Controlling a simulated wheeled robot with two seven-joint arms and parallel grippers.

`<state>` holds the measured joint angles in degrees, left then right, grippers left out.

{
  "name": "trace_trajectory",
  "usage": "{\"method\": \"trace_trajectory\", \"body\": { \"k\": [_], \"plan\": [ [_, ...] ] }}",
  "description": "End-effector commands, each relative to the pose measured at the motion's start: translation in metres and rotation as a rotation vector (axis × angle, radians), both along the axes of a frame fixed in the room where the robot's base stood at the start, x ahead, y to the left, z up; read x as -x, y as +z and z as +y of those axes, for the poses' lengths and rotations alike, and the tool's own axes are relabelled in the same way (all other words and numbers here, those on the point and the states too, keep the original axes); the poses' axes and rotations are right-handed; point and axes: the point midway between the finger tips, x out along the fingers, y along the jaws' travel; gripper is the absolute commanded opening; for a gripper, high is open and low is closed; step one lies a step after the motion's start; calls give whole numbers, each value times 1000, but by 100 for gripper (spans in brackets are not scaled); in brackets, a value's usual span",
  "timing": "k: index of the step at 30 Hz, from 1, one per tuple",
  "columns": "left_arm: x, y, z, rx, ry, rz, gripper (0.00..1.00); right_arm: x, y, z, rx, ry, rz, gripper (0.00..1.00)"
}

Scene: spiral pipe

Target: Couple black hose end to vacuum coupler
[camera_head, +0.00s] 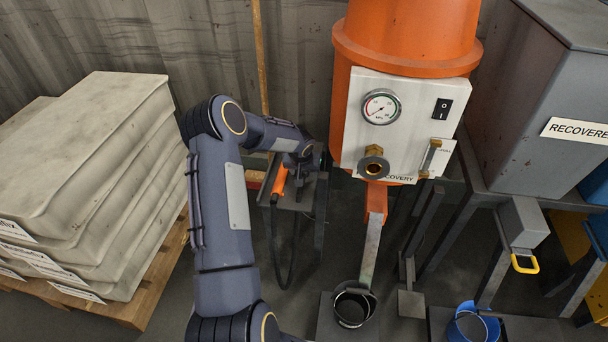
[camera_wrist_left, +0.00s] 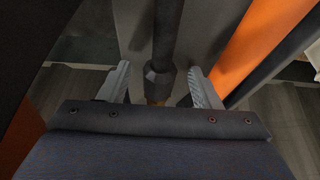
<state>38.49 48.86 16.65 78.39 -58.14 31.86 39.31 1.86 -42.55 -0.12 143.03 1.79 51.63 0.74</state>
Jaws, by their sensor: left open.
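The vacuum coupler (camera_head: 374,168) is a round dark ring with a brass fitting on the white panel of the orange machine. My left arm reaches across to a small stand left of the machine, with my left gripper (camera_head: 303,170) at the stand's top, small and partly hidden. In the left wrist view the left gripper (camera_wrist_left: 162,88) is open, with one finger on each side of the black hose end (camera_wrist_left: 158,80) and gaps between. The hose end has a dark collar and a brass-coloured tip partly hidden by the gripper body. The black hose (camera_head: 284,270) hangs in a loop below the stand.
The orange machine (camera_head: 410,35) carries a gauge (camera_head: 381,107) and a switch (camera_head: 442,108). A black bucket (camera_head: 352,306) stands below its chute. Stacked pale sacks (camera_head: 90,150) on a pallet fill the left. A grey bin (camera_head: 540,110) stands at right, a blue bucket (camera_head: 470,325) below.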

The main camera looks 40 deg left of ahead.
Motion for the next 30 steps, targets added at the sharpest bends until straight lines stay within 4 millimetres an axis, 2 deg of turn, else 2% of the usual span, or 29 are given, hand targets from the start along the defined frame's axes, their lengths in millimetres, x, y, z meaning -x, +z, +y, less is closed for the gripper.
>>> {"method": "trace_trajectory", "body": {
  "k": [2,12,14,22,26,30],
  "plan": [
    [0,1,0,0,0,0,58,0,0,0,0,0,0,36],
    [0,1,0,0,-1,0,13,0,0,0,0,0,0,36],
    [0,1,0,-1,-1,-1,7,0,0,0,0,0,0,36],
    [0,7,0,-1,-1,-2,7,0,3,0,0,0,0,36],
    [-1,28,0,-2,-1,-3,7,0,11,0,0,0,0,36],
    [-1,58,0,-2,-1,-3,7,0,21,0,0,0,0,36]
  ]
}}
